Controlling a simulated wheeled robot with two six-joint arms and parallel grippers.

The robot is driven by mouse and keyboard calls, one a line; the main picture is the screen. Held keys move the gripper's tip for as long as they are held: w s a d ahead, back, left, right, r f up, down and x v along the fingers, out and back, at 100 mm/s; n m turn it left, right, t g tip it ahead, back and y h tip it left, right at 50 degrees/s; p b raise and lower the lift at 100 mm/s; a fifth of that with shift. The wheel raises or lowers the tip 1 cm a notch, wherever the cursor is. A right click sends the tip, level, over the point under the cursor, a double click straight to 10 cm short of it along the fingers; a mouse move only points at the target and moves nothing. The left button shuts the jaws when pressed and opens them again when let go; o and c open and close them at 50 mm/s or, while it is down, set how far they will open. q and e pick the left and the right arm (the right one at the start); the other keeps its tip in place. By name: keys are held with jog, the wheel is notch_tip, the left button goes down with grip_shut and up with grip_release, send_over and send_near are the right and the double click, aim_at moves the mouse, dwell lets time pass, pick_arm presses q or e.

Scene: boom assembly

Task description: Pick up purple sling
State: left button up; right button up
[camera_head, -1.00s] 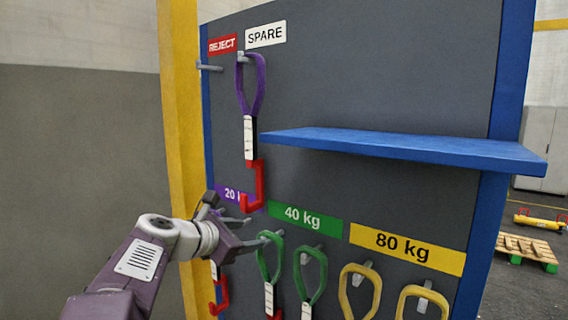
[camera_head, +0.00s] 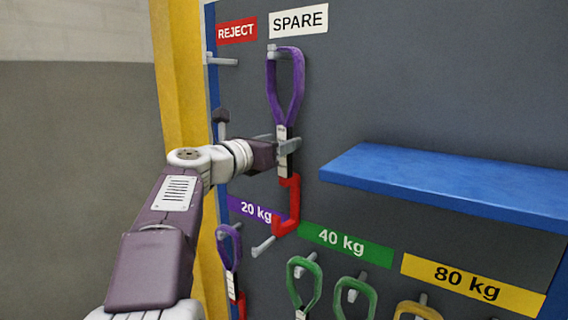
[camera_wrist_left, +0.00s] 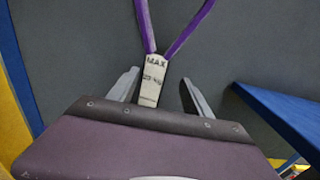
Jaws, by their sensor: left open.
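A purple sling (camera_head: 286,88) hangs from the peg under the SPARE sign, with a white tag (camera_head: 282,140) below its loop and a red hook (camera_head: 287,207) at the bottom. My left gripper (camera_head: 284,145) is open at the height of the tag. In the left wrist view, the tag (camera_wrist_left: 151,80) stands between the two spread fingers of the left gripper (camera_wrist_left: 158,88), with a gap on each side, and the purple straps (camera_wrist_left: 176,40) rise above it. A second purple sling (camera_head: 229,247) hangs lower left, by the 20 kg label. My right gripper is not in view.
A blue shelf (camera_head: 440,185) juts out to the right of the sling. An empty peg (camera_head: 222,61) is under the REJECT sign. Green slings (camera_head: 303,281) hang below the 40 kg label, and a yellow one (camera_head: 418,311) below 80 kg. A yellow post (camera_head: 180,90) stands at left.

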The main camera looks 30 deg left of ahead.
aim_at(279, 138)
pick_arm(q)
jog(key=w, duration=0.1)
jog(key=w+a+p, duration=0.1)
jog(key=w+p, duration=0.1)
jog(key=shift+w+a, duration=0.15)
jog(key=shift+a, duration=0.15)
jog(key=shift+w+d+f+p, duration=0.15)
jog(key=shift+w+p, duration=0.4)
jog(key=shift+w, duration=0.6)
jog(key=shift+d, duration=0.35)
jog(key=shift+s+d, duration=0.1)
jog(key=shift+d, duration=0.2)
jog(key=shift+c, duration=0.4)
jog(key=shift+a, duration=0.4)
grip_shut()
jog(key=shift+d, duration=0.1)
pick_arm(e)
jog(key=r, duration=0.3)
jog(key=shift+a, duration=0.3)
pick_arm(q)
jog(key=shift+d, duration=0.1)
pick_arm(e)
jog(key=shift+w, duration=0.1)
